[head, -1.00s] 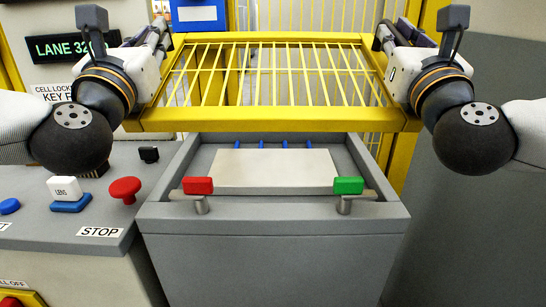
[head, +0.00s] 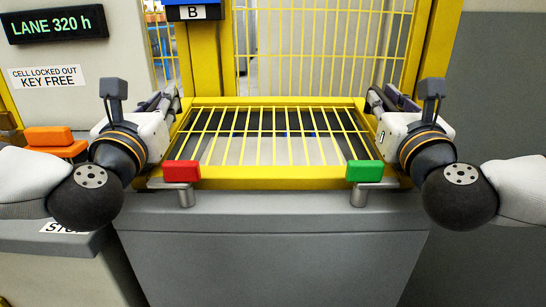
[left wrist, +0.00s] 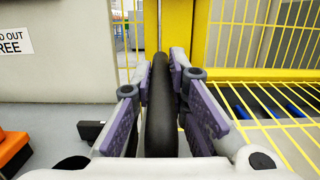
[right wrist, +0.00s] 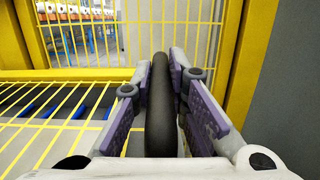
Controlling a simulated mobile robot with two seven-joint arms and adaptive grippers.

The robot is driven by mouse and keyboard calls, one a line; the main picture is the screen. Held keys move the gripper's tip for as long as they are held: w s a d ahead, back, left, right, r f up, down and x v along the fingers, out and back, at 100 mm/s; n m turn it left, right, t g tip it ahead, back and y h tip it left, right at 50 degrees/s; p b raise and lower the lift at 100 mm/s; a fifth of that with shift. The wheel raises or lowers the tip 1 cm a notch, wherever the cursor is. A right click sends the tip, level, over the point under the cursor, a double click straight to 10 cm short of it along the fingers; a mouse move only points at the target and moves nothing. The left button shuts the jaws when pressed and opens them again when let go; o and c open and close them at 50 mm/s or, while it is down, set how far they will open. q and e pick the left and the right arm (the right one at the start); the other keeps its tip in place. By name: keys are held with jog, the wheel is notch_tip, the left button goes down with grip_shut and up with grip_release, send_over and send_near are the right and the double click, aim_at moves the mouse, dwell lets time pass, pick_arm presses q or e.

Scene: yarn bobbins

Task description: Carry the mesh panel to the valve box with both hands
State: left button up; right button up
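The mesh panel (head: 272,183) is a yellow frame with thin yellow bars. In the head view it lies level across the top of the grey valve box (head: 270,250); I cannot tell whether it rests on the rim. A red latch (head: 182,171) and a green latch (head: 364,171) stand at the box's front edge, in front of the panel. My left gripper (head: 172,98) is shut on a black handle (left wrist: 161,110) at the panel's left side. My right gripper (head: 377,98) is shut on the matching black handle (right wrist: 160,110) at the right side.
A yellow mesh fence (head: 320,45) stands behind the box. At left are a grey console with an orange switch (head: 55,140) and a wall with a lit lane sign (head: 56,24). A plain grey surface (head: 500,90) fills the right.

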pick_arm(q)
jog(key=o, duration=0.4)
jog(key=shift+a+r, duration=0.1)
jog(key=shift+r, duration=0.15)
pick_arm(e)
jog(key=o, duration=0.4)
jog(key=shift+r, duration=0.25)
pick_arm(q)
jog(key=shift+s+r, duration=0.1)
jog(key=shift+s, duration=0.05)
pick_arm(e)
jog(key=shift+s+r, duration=0.1)
jog(key=shift+s, duration=0.05)
pick_arm(q)
jog(key=shift+s, duration=0.1)
jog(key=s, duration=0.4)
jog(key=s+f, duration=0.1)
jog(key=s, duration=0.2)
jog(key=shift+s, duration=0.15)
pick_arm(e)
jog(key=shift+s+f, duration=0.2)
jog(key=shift+s, duration=0.25)
jog(key=s, duration=0.6)
jog(key=shift+s+f, duration=0.3)
jog(key=shift+f, duration=0.1)
jog(key=shift+f, duration=0.1)
